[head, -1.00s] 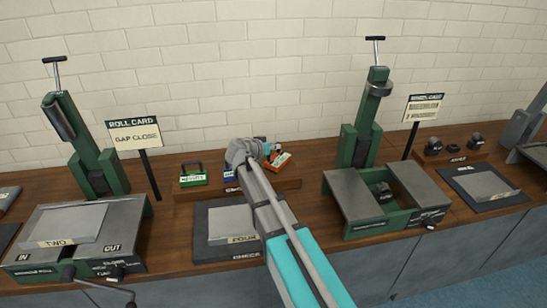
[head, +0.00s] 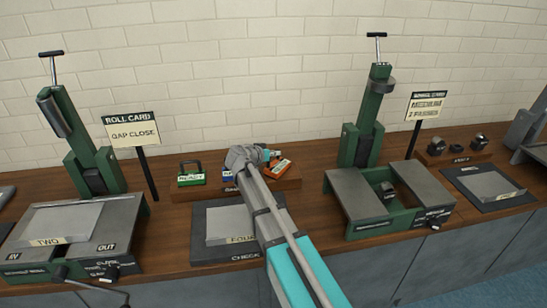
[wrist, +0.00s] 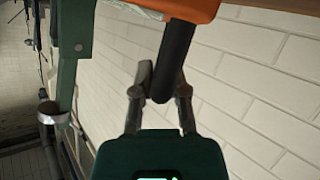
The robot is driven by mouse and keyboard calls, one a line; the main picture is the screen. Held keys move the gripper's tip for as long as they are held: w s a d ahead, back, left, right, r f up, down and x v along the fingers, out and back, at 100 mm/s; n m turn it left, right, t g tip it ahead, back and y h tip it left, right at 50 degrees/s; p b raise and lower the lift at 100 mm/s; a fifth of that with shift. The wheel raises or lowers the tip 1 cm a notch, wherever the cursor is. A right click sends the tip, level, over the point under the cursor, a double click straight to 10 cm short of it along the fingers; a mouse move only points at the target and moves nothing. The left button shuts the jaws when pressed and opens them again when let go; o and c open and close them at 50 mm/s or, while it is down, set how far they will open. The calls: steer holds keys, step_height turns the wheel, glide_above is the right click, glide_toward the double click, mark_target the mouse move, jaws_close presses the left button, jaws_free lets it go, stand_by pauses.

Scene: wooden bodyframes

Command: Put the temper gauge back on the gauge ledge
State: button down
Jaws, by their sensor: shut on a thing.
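My gripper (wrist: 164,88) is shut on the black handle (wrist: 175,58) of an orange gauge (wrist: 185,8). In the head view the orange gauge (head: 283,166) is tilted, just right of my gripper (head: 269,156), at the gauge ledge (head: 290,184). Its label is too small to read, so I cannot confirm it is the temper gauge. I cannot tell whether its base touches the ledge. A green gauge (head: 191,179) stands upright on the left of the ledge. A blue gauge (head: 228,176) in the middle is partly hidden by my arm.
A dark check plate (head: 215,250) lies in front of the ledge. A green press (head: 368,130) with a grey-topped fixture (head: 365,195) stands to the right. A roll card sign (head: 131,132) and another green press (head: 75,125) stand left. A brick wall (head: 220,70) is behind.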

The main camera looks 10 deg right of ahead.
steer(key=shift+d, duration=0.1)
steer(key=c, duration=0.7)
jaws_free()
steer(key=shift+o, duration=0.2)
steer(key=shift+s+r, duration=0.1)
steer(key=shift+s+a+r, duration=0.1)
steer(key=shift+s+a, duration=0.05)
steer(key=shift+a, duration=0.1)
steer(key=p+v, duration=0.4)
steer(key=v, duration=0.7)
steer(key=shift+a+p, duration=0.2)
steer(key=shift+p, duration=0.1)
